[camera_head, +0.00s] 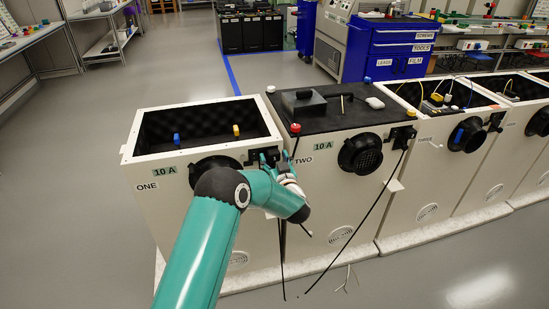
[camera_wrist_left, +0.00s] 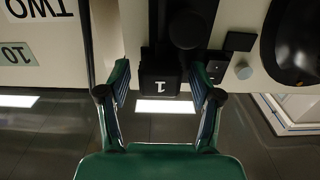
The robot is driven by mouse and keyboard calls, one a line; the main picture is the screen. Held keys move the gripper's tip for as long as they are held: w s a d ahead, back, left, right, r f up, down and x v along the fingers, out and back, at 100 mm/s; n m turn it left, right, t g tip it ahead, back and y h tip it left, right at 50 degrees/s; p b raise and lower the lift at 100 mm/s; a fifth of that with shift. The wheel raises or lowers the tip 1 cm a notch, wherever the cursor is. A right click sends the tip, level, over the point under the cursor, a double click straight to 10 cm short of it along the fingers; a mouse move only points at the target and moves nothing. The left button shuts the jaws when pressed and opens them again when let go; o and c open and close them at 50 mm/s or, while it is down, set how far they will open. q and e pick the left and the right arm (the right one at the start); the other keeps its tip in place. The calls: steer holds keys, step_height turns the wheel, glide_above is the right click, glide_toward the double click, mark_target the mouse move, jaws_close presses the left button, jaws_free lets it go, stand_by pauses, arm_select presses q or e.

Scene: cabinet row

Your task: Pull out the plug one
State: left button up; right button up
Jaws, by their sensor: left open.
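Plug one is a black block marked with an upside-down "1" (camera_wrist_left: 162,86) in the left wrist view, up against the cabinet front. My left gripper (camera_wrist_left: 160,80) is open, with one finger on each side of the plug; I cannot tell if they touch it. In the head view, my left gripper (camera_head: 275,160) is at the right side of the front of cabinet ONE (camera_head: 180,215) and largely hides the plug. A black cable (camera_head: 282,255) hangs below it to the floor. My right gripper is out of view.
Cabinet TWO (camera_head: 335,205) stands close on the right, with a red knob (camera_head: 296,128) on its top corner and a black cable (camera_head: 365,220) down its front. More cabinets continue right. The grey floor (camera_head: 75,200) on the left is clear.

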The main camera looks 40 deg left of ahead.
mark_target(275, 159)
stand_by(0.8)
arm_select(q)
jaws_close()
steer(key=shift+d, duration=0.1)
steer(key=shift+b+v, duration=0.3)
steer(key=shift+v, duration=2.6)
